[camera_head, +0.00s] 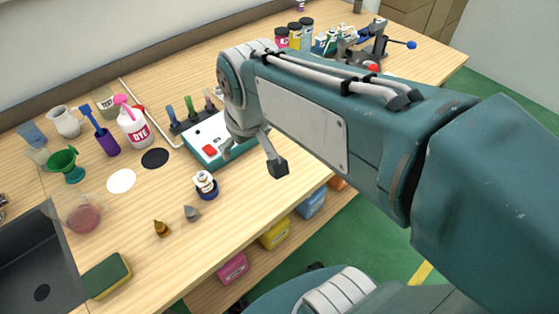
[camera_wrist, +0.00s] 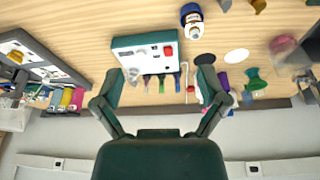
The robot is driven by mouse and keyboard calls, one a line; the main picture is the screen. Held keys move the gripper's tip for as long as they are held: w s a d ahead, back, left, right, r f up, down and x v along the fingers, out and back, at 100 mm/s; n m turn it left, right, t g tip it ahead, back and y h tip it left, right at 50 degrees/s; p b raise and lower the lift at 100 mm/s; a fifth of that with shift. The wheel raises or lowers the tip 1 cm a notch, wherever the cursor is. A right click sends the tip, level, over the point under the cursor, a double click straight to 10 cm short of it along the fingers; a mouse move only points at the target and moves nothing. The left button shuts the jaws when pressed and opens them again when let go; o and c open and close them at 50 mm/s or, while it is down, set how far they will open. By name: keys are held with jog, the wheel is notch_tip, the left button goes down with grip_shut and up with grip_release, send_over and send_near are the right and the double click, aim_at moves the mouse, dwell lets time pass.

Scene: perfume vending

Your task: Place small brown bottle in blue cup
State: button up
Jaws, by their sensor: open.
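A small brown bottle (camera_head: 161,229) stands on the wooden table near its front edge, beside a small grey pointed item (camera_head: 191,213). It also shows at the top edge of the wrist view (camera_wrist: 259,5). A dark blue round cup (camera_head: 207,192) sits farther back and to the right, with a white labelled bottle (camera_head: 204,180) in it. A translucent blue cup (camera_head: 31,135) stands at the back left. My gripper (camera_head: 252,160) is open and empty, to the right of the dark blue cup and above the table. Both its fingers show spread in the wrist view (camera_wrist: 162,75).
A white and teal device (camera_head: 206,143) with a red button lies behind my gripper. A dye bottle (camera_head: 133,128), a purple cup (camera_head: 107,143) and a green funnel (camera_head: 65,163) stand left. A sink (camera_head: 30,260) and sponge (camera_head: 107,276) are at front left.

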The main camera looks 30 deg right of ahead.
jog(key=s+d+m+t, duration=0.2)
jog(key=s+d, duration=0.1)
jog(key=s, duration=0.5)
jog(key=shift+d, duration=0.3)
